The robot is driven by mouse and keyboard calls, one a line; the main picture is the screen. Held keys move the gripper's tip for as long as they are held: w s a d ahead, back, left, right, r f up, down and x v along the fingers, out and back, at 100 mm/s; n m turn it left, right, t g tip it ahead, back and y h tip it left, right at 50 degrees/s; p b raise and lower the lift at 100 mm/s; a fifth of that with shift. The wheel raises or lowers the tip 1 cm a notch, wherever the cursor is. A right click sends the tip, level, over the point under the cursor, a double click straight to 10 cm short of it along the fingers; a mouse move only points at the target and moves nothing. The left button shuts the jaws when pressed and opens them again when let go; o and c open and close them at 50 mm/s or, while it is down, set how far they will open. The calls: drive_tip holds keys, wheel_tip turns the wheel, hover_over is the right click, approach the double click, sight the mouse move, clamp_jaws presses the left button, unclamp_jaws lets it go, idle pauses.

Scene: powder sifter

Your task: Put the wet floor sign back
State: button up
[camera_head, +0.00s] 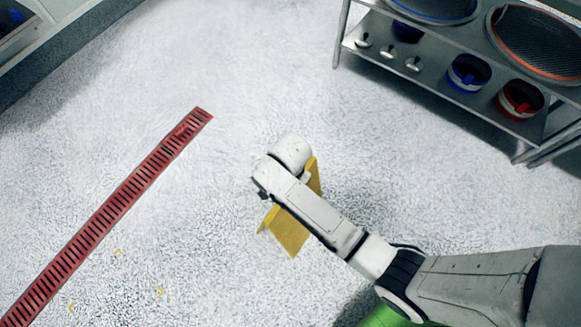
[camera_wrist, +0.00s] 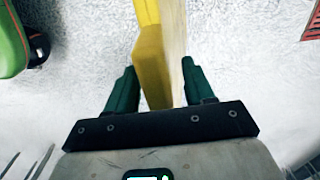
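The yellow wet floor sign (camera_head: 290,234) stands on the pale floor, partly hidden under my arm in the head view. In the wrist view the sign (camera_wrist: 152,60) runs up from between the fingers of my gripper (camera_wrist: 159,68), with a yellow face on the left and a paler face on the right. The green fingers are apart, one on each side of the sign. I cannot tell whether they touch it. In the head view my arm hides the fingers.
Small yellow corner marks (camera_head: 160,292) lie on the floor at the lower left. A red drain grate (camera_head: 110,215) runs diagonally across the left. A metal shelf (camera_head: 435,80) with sieves and pots stands at the upper right. The floor between sign and grate is clear.

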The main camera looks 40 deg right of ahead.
drive_tip(key=shift+r, duration=0.1)
wheel_tip(320, 180, up, 12)
drive_tip(key=p, duration=0.3)
drive_tip(key=s+d+r+n, duration=0.2)
drive_tip(key=s+d+n, duration=0.2)
drive_tip(key=s+n, duration=0.3)
drive_tip(key=s+d+r+n+t, duration=0.1)
drive_tip(key=s+d+r+n, duration=0.1)
drive_tip(key=s+n, duration=0.5)
drive_tip(key=shift+s+d, duration=0.9)
drive_tip(key=shift+s, duration=0.35)
wheel_tip(320, 180, up, 6)
drive_tip(key=p, duration=0.6)
drive_tip(key=shift+r, duration=0.2)
